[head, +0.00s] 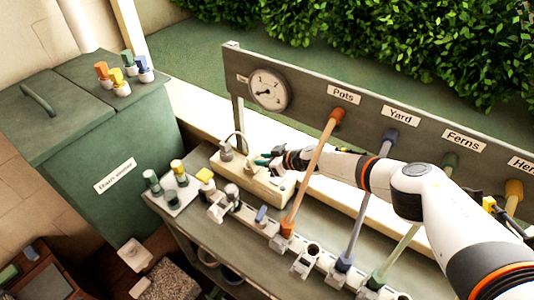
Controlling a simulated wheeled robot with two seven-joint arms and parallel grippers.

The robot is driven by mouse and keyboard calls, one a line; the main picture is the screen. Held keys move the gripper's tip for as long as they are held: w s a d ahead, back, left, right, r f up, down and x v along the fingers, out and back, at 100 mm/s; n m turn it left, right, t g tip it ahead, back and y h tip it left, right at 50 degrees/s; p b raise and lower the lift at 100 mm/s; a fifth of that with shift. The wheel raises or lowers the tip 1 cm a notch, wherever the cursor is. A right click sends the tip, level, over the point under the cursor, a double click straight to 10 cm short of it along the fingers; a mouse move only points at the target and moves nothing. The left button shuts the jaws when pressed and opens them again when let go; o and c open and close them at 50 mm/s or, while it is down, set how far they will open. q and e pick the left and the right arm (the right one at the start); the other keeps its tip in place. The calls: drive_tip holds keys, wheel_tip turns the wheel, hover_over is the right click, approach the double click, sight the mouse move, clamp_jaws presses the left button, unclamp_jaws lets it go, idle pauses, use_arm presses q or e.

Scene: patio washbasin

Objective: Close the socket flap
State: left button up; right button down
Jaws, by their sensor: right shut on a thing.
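The socket box (262,187) is a low cream block on the green bench, below the gauge board. A grey plug with a looped cable (226,151) stands at its left end. My right gripper (264,160) reaches in from the right and is at the upper edge of the box. Its dark fingers are shut on a small part there, which I take to be the socket flap. The fingers mostly cover the flap, so its angle cannot be told. My left gripper is out of view.
A board with a gauge (269,89) and labelled signs stands behind the bench. Orange (313,170), blue and green hoses run from it to a valve row in front. Capped bottles (178,172) stand left on a tray. A green bin (110,150) is far left.

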drive_tip(key=shift+w+a+r+h+p, duration=0.1)
drive_tip(key=shift+a+r+h+p, duration=0.05)
drive_tip(key=shift+h+p, duration=0.15)
idle(0.4)
